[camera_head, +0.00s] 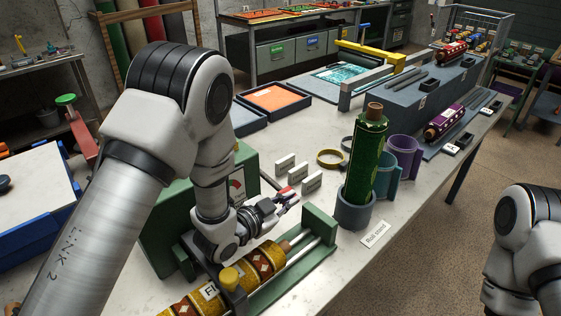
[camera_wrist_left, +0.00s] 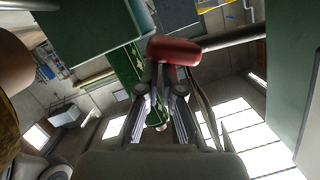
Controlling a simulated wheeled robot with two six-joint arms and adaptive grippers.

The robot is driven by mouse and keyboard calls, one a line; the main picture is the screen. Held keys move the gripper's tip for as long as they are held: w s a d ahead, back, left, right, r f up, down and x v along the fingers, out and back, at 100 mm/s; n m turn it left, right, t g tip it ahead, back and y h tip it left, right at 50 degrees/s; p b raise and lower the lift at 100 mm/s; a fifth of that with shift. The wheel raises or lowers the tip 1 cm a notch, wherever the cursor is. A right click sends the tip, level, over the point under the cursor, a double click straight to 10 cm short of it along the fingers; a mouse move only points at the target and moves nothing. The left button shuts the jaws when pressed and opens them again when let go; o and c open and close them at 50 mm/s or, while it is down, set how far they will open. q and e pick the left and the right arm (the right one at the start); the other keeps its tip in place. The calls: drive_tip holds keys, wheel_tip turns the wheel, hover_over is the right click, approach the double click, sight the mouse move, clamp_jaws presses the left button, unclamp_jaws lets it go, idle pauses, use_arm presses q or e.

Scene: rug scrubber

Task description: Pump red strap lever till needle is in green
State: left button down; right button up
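The red lever grip (camera_head: 285,191) is beside the fingertips of my left gripper (camera_head: 288,203), in front of the green machine. In the left wrist view the red grip (camera_wrist_left: 174,50) lies across the tips of my left gripper (camera_wrist_left: 162,72). Its rod runs off to the right. The fingers converge and look shut, with no clear grasp around the grip. A gauge (camera_head: 237,186) on the green housing (camera_head: 245,160) is partly hidden by my left arm; its needle cannot be read. A gold patterned roll (camera_head: 262,262) lies in the green cradle (camera_head: 318,228). My right gripper is out of view.
A green roll (camera_head: 366,160) stands upright in a grey cup (camera_head: 355,209), right of the left gripper. Teal (camera_head: 385,180) and purple (camera_head: 404,155) holders stand farther right. The table's front right is clear.

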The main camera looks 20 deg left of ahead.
use_arm(q)
drive_tip(key=shift+s+f, duration=0.15)
drive_tip(key=shift+f, duration=0.2)
drive_tip(key=v, duration=0.7)
drive_tip(key=shift+r, duration=0.4)
drive_tip(key=shift+a, duration=0.1)
